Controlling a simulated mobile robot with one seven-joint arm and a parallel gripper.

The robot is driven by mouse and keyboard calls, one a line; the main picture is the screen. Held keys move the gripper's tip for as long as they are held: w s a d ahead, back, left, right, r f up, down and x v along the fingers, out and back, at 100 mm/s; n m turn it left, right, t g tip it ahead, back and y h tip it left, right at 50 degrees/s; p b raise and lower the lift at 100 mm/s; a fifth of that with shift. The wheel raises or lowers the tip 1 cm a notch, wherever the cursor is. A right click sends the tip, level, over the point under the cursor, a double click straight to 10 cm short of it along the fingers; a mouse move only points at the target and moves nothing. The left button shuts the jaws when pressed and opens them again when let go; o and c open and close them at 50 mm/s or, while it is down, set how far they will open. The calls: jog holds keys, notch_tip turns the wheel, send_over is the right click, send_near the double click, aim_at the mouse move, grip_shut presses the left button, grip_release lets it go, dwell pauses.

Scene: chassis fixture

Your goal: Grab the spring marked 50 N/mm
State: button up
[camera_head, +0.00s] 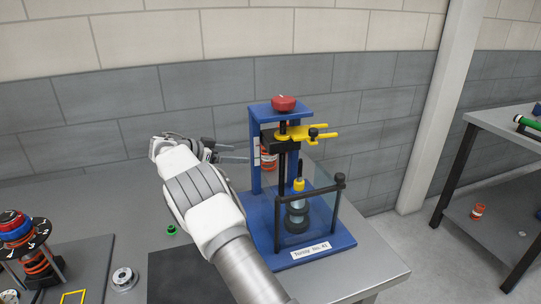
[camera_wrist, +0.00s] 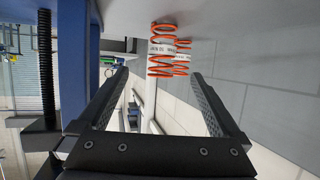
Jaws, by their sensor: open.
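Two orange coil springs show in the wrist view, a nearer one (camera_wrist: 160,50) and one partly behind it (camera_wrist: 183,58). Each has a white label band; the print is small and inverted, and I cannot read the rating surely. In the head view an orange spring (camera_head: 268,160) shows behind the blue press, partly hidden by its frame. My gripper (camera_wrist: 160,76) is open and empty. In the wrist view the springs appear between its fingertips but beyond them, without visible contact. In the head view my gripper (camera_head: 236,153) reaches behind the press's left post.
The blue press (camera_head: 257,190) with yellow clamp (camera_head: 300,136) and clear guard stands close to my gripper.

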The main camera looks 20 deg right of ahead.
aim_at(263, 156)
jog(key=x, duration=0.9)
jog(key=shift+d+f, duration=0.2)
jog(key=shift+d, duration=0.05)
jog(key=shift+w+x, duration=0.15)
jog(key=shift+x, duration=1.25)
jog(key=shift+w+x, duration=0.15)
jog(key=shift+x, duration=1.25)
jog(key=shift+r, duration=0.1)
jog(key=shift+r, duration=0.1)
grip_shut()
